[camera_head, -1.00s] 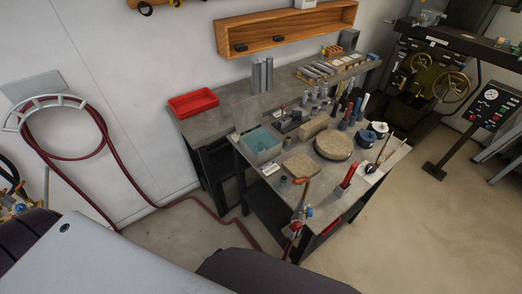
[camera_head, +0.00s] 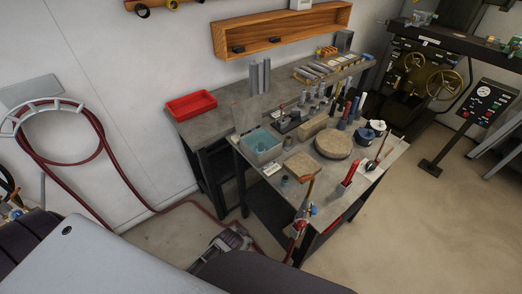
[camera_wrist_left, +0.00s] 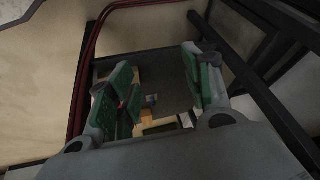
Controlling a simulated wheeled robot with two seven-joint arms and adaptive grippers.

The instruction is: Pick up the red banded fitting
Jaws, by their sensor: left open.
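A slim brass-coloured tool with red and blue fittings (camera_head: 300,222) is upright at the near edge of the workbench; I cannot tell whether one of these is the red banded fitting. My left gripper (camera_head: 228,240) is low in front of the bench, to the left of that tool and apart from it. In the left wrist view its green-padded fingers (camera_wrist_left: 160,90) are spread open. No held object is clear between them; a dark surface with small grey and tan items shows beyond. My right gripper is not in view.
The workbench top (camera_head: 330,195) is crowded with a round tan block (camera_head: 333,145), a blue-grey bin (camera_head: 262,147) and several tools. A red tray (camera_head: 191,105) sits on the rear bench. A red hose (camera_head: 185,203) runs along the floor.

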